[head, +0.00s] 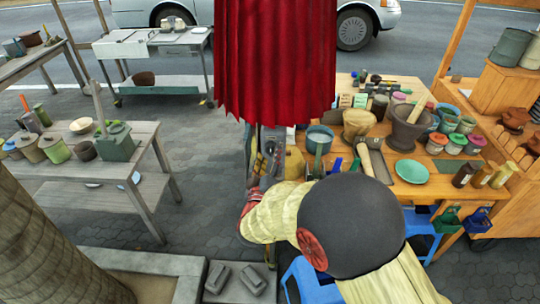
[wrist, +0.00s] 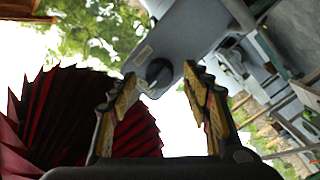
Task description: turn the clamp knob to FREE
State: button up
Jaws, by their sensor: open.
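The clamp knob (wrist: 158,72) is a dark round knob on a grey metal clamp body (wrist: 185,35) in the wrist view. Small pale labels sit beside it, too small to read, so I cannot tell its setting. My gripper (wrist: 160,76) is open, with one yellow-and-dark finger on each side of the knob in the picture. I see no finger closed on the knob, and the gap in depth is unclear. In the head view the grey post of the clamp (head: 272,138) stands below a red canopy (head: 275,60); the knob cannot be made out there.
The folded red canopy (wrist: 80,115) hangs close on the left in the wrist view. A wooden table (head: 380,150) with bowls and a mortar (head: 408,125) stands right of the post. A grey table (head: 70,165) with pots is left. Paving between is clear.

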jog(key=shift+w+d, duration=0.1)
jog(key=shift+w, duration=0.75)
jog(key=c, duration=0.3)
jog(key=c, duration=0.8)
jog(key=shift+c, duration=0.3)
